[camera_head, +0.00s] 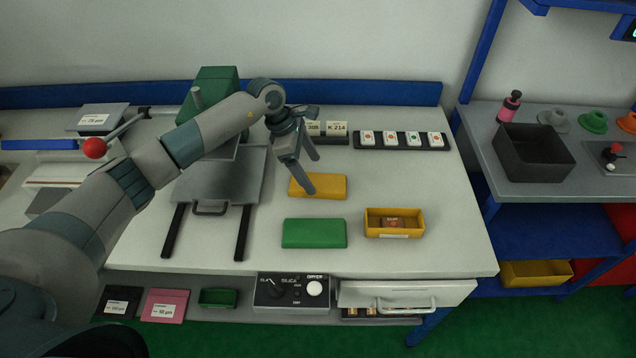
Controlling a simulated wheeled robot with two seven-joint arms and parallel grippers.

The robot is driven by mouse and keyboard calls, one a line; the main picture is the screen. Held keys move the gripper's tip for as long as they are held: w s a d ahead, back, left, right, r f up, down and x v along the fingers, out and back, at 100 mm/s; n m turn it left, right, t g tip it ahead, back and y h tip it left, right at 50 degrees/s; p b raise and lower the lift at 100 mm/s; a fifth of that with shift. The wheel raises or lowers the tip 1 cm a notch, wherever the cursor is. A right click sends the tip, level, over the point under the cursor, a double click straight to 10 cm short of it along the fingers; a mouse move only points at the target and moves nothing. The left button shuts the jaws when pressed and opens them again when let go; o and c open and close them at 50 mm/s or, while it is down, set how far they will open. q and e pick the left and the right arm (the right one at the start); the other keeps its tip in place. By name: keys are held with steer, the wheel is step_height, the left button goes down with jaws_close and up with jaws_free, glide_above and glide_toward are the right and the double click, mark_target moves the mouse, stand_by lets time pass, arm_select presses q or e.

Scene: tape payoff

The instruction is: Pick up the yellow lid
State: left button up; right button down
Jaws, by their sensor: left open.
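The yellow lid (328,186) lies flat on the white bench, just behind a green lid (314,233). My left gripper (311,174) is open, with its fingers pointing down at the left part of the yellow lid. One fingertip overlaps the lid's front left in the picture; the other is seen near its back edge. I cannot tell whether they touch it. The gripper holds nothing. My right gripper is not in view.
An open yellow box (394,223) with a small labelled item stands right of the green lid. A rack (402,141) of small labelled boxes lies behind. A grey plate machine (225,176) stands left.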

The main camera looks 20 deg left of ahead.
mark_target(318, 182)
arm_select(q)
steer(key=shift+b+x, duration=0.35)
steer(key=shift+x, duration=1.55)
steer(key=shift+s, duration=0.15)
steer(key=shift+c, duration=0.6)
steer(key=c, duration=1)
